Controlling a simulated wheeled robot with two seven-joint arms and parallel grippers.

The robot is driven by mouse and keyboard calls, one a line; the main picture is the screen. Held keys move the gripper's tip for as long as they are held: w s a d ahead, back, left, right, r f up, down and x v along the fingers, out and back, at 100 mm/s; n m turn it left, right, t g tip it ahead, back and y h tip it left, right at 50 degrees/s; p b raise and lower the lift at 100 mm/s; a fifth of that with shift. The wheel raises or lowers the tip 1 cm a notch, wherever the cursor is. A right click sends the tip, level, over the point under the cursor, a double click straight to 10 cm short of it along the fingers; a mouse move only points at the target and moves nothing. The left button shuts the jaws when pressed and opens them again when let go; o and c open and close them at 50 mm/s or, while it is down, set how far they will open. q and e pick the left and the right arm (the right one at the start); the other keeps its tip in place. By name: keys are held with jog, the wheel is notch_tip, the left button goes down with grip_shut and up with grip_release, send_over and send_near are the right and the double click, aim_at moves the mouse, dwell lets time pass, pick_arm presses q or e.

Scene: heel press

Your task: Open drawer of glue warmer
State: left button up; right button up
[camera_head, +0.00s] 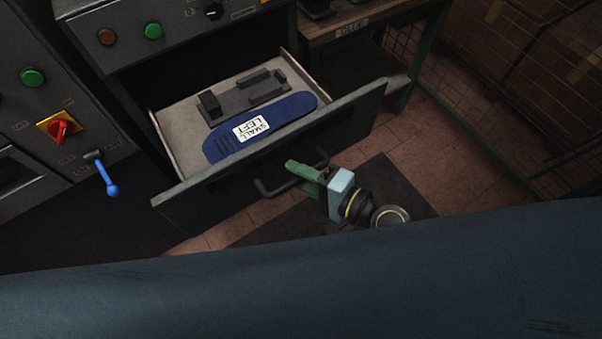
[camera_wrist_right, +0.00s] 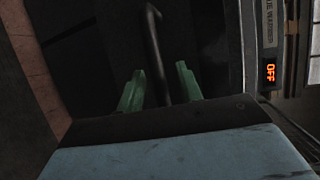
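A drawer stands pulled out of the dark machine (camera_head: 225,45), with its dark front panel (camera_head: 190,205) facing me. Its inside shows in the head view. A bar handle (camera_head: 265,190) is on the front. My right gripper (camera_head: 303,171), with green fingers, is at the handle. In the right wrist view the handle bar (camera_wrist_right: 154,40) runs between the two separated fingers (camera_wrist_right: 160,85), with a gap on both sides. In the drawer lie a blue insole (camera_head: 290,107) marked SMALL LEFT and a dark fixture (camera_head: 245,96). My left gripper is out of view.
Left of the drawer are a blue lever (camera_head: 105,175), a red knob on yellow (camera_head: 60,127) and green buttons. A bench with a GLUE label (camera_head: 352,29) and a wire fence stand at the right.

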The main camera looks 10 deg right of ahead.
dwell(0.3)
